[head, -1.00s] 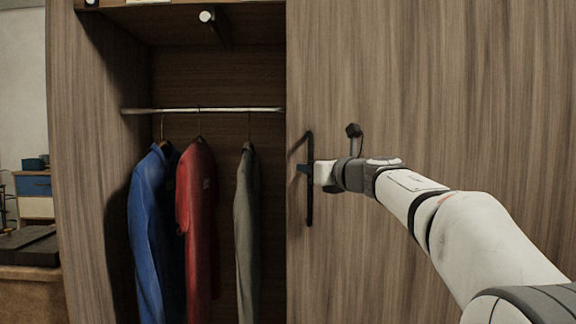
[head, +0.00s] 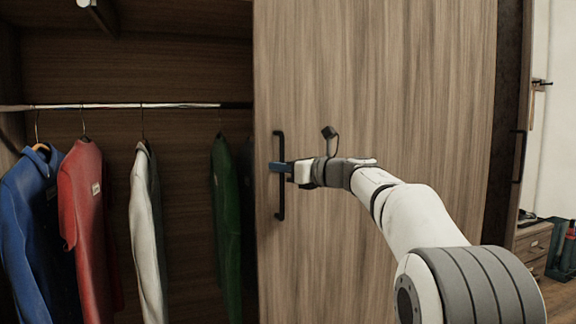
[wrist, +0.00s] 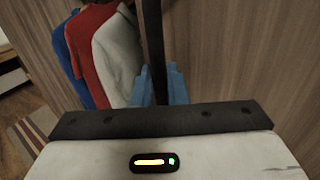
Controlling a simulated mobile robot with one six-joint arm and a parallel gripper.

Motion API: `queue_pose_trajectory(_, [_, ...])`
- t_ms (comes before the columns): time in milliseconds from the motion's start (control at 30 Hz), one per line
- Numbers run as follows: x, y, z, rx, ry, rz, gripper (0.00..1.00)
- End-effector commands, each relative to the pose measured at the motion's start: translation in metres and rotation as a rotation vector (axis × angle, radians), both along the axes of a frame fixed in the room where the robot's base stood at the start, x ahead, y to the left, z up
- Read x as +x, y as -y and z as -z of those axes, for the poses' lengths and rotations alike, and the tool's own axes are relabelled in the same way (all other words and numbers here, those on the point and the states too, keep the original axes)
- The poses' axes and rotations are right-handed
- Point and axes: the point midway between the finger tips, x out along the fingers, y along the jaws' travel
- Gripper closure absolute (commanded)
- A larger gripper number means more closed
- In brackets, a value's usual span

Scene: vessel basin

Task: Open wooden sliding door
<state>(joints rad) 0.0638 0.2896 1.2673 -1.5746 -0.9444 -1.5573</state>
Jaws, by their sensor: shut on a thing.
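The wooden sliding door (head: 400,110) fills the middle of the head view, with the open part of the wardrobe to its left. A black vertical bar handle (head: 281,205) is fixed near the door's left edge. My gripper (head: 281,167) is shut on this handle at about its middle. In the wrist view the blue fingers of my gripper (wrist: 159,86) sit on both sides of the black handle (wrist: 153,40). The contact faces between fingers and bar are hidden.
A blue garment (head: 30,205), a red one (head: 85,210), a pale one (head: 145,230) and a green one (head: 226,220) hang from a metal rail (head: 140,106). At the right, another black handle (head: 519,156) and a drawer unit (head: 533,245) show.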

Motion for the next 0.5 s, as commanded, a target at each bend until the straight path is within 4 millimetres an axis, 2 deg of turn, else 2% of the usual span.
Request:
queue_pose_trajectory(33, [-0.0038, -0.0111, 0.0057, -0.006, -0.008, -0.03, 1.0])
queue_pose_trajectory(67, [-0.0039, -0.0118, 0.006, -0.006, -0.008, -0.032, 1.0])
queue_pose_trajectory(367, [-0.0014, -0.0051, 0.0068, -0.006, -0.008, -0.019, 1.0])
queue_pose_trajectory(400, [-0.0015, -0.0054, 0.0067, -0.006, -0.008, -0.02, 0.87])
queue_pose_trajectory(500, [-0.0022, -0.0073, 0.0059, -0.006, -0.007, -0.023, 0.78])
